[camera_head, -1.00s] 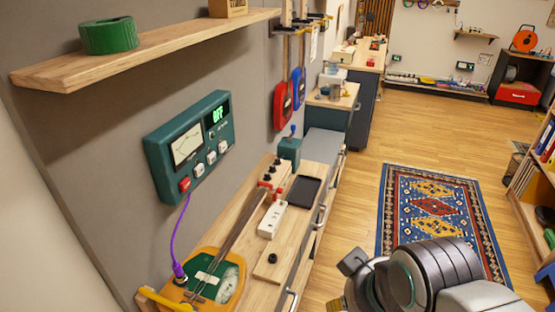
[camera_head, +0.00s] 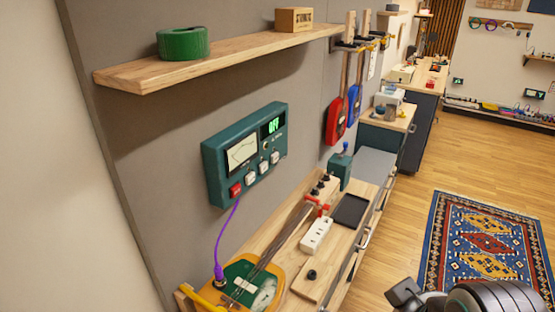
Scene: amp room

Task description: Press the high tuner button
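My gripper is not recognisable; only dark and grey parts of my arm (camera_head: 490,297) show at the bottom right, well apart from the tuner.
A wooden bench (camera_head: 318,283) below the tuner holds a stringed instrument (camera_head: 246,285), a white power strip (camera_head: 316,235) and a black tray (camera_head: 351,210). A purple cable (camera_head: 225,238) joins instrument and tuner. A shelf (camera_head: 215,67) juts out above. Floor lies open by the rug (camera_head: 485,243).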

